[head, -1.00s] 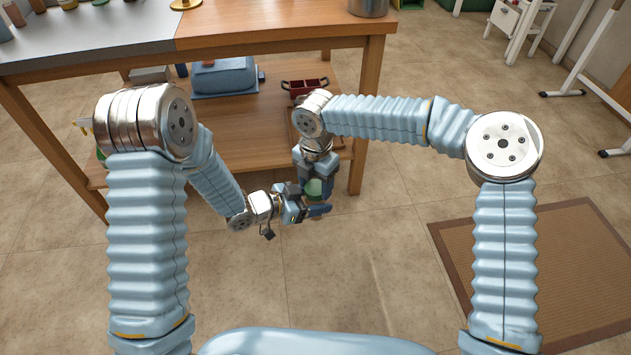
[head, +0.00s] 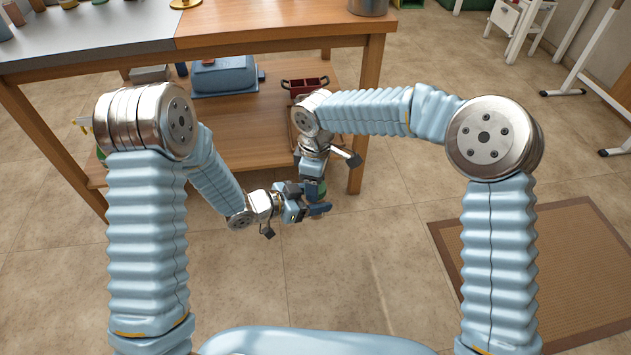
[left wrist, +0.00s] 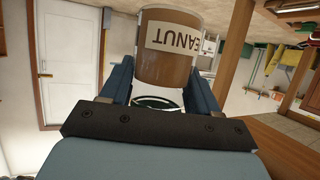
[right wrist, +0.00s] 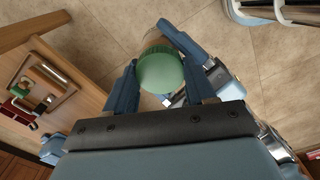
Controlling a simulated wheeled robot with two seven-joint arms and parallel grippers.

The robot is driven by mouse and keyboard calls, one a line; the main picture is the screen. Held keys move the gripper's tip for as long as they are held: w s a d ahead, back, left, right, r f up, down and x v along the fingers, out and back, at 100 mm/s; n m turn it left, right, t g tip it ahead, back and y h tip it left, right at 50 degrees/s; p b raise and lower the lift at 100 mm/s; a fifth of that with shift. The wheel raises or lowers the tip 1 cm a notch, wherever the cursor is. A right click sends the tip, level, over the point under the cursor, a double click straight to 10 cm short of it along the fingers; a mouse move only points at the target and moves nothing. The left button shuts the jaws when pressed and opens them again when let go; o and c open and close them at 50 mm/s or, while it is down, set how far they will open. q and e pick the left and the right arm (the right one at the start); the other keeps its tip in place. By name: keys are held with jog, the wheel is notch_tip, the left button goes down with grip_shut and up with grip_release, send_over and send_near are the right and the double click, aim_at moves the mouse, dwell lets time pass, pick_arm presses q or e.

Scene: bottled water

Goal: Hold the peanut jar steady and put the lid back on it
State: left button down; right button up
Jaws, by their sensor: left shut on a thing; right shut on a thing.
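The peanut jar (left wrist: 168,55) is brown with a pale label reading "EANUT", and it sits between the fingers of my left gripper (left wrist: 170,85). The green lid (right wrist: 161,72) is between the fingertips of my right gripper (right wrist: 163,85), which is shut on it. In the right wrist view, part of the jar (right wrist: 157,40) shows just behind the lid, lined up with it. I cannot tell whether the lid is seated on the rim. In the head view my left gripper (head: 305,207) and right gripper (head: 315,187) meet closely, mostly hiding the jar.
A wooden workbench (head: 290,30) stands ahead, with a lower shelf (head: 250,125) close behind my grippers. On the shelf are a blue-grey case (head: 222,77) and a red box (head: 303,86). A brown mat (head: 570,260) lies at right. The floor below the grippers is clear.

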jog(key=o, duration=1.2)
jog(key=shift+c, duration=0.2)
jog(key=shift+r, duration=2.3)
jog(key=shift+a, duration=0.1)
jog(key=shift+c, duration=0.4)
